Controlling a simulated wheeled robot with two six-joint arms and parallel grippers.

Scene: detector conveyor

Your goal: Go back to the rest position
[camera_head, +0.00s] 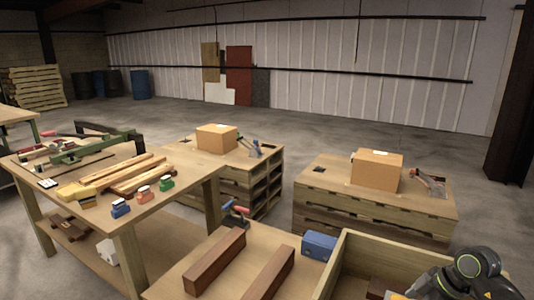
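Part of my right arm, black with yellow-green marks, shows at the bottom right corner over a wooden-walled bin (400,248). Its fingertips cannot be made out; the lower frame edge cuts off that area. My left arm and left gripper do not show. In front of me a wooden table (228,278) carries two dark red-brown wooden beams, one on the left (215,262) and one on the right (268,274). A blue box-shaped item (318,246) sits beside the bin wall.
A workbench (190,184) at left holds wood strips, colored small items and a green tool (95,147). Two pallet stacks behind carry cardboard boxes, one left (216,138) and one right (376,170). Blue barrels (140,85) stand far back. Bare floor lies between the stacks and the wall.

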